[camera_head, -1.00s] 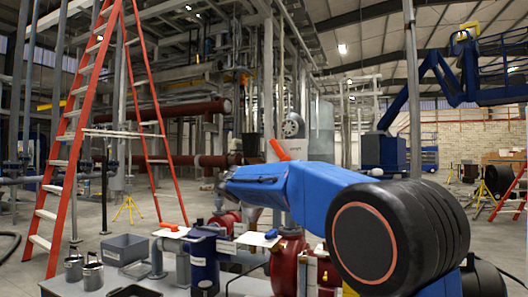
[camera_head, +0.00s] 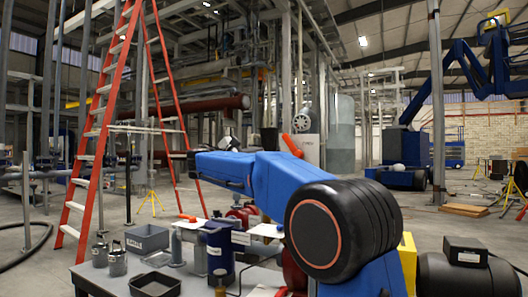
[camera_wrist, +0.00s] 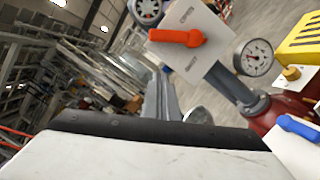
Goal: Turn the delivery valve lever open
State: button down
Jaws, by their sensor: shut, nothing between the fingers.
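An orange lever (camera_wrist: 178,38) sits on an upright pale plate (camera_wrist: 192,66) with printing at two places, too small to read. In the head view an orange lever (camera_head: 292,146) on a pale plate (camera_head: 309,150) stands just behind my blue arm and looks like the same one. I cannot tell which lever is the delivery valve's. My gripper (camera_head: 192,164) is at the left end of my arm, above the bench, shut and empty, apart from the levers. A pale surface with a dark edge, likely my gripper, fills the bottom of the wrist view.
A round gauge (camera_wrist: 254,57), a blue lever (camera_wrist: 300,127) and a yellow block (camera_wrist: 300,40) are near the plate. Another orange lever (camera_head: 187,217) lies flat. The bench holds a grey bin (camera_head: 147,238), a black tray (camera_head: 155,285) and canisters (camera_head: 117,262). An orange ladder (camera_head: 97,130) stands behind.

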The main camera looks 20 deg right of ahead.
aim_at(286, 138)
jog(key=w+d+r, duration=0.1)
jog(key=d+r, duration=0.2)
jog(key=d, duration=0.7)
jog(key=shift+s+r+m, duration=0.15)
jog(key=shift+r+m, duration=0.1)
jog(key=shift+m, duration=0.15)
dwell(0.8)
jog(key=m, duration=0.1)
jog(key=s+r+m, duration=0.1)
jog(key=d+m+g, duration=0.1)
jog(key=shift+s+r+m+y, duration=0.15)
jog(key=shift+r+m+y, duration=0.15)
jog(key=shift+m, duration=0.1)
jog(key=shift+s+d+r, duration=0.2)
jog(key=shift+s+d, duration=0.1)
jog(key=shift+s, duration=0.05)
dwell(0.4)
